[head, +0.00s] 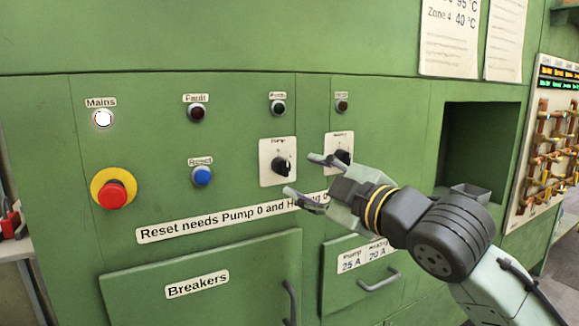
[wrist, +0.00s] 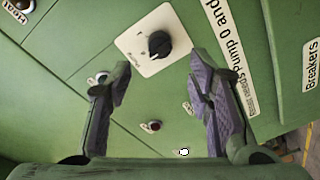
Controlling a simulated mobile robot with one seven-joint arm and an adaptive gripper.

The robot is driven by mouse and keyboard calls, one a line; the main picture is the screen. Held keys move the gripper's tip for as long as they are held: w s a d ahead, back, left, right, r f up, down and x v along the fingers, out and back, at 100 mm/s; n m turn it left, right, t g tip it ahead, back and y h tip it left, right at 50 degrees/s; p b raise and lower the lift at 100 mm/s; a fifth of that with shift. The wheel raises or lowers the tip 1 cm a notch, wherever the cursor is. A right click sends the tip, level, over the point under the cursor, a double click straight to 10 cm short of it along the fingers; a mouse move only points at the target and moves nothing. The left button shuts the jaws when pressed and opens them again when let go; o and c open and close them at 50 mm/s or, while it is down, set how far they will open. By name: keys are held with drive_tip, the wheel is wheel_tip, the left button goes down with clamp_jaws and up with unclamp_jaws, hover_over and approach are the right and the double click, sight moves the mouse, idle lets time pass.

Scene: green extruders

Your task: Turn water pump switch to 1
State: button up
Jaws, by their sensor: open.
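The water pump switch (head: 282,166) is a black rotary knob on a white plate labelled Pump, on the green panel. It also shows in the wrist view (wrist: 159,44), beyond the fingertips and near the top. My gripper (head: 308,176) is open and empty, its two fingers spread in front of the panel near the pump switch. In the wrist view my gripper (wrist: 160,80) shows both fingers apart, with the knob not between them. The fingers look clear of the knob. The small position marks on the plate are too blurred to read surely.
A second black knob (head: 343,157) sits right of the pump switch, partly behind my gripper. A red emergency button (head: 112,194), a blue Reset button (head: 202,176) and several small lamps are on the panel. Below are the Breakers door (head: 200,284) and a handled door (head: 372,285).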

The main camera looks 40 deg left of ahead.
sight(287, 168)
drive_tip(key=p+x, duration=0.1)
drive_tip(key=x, duration=0.6)
drive_tip(key=shift+w, duration=0.1)
drive_tip(key=shift+c, duration=0.3)
clamp_jaws()
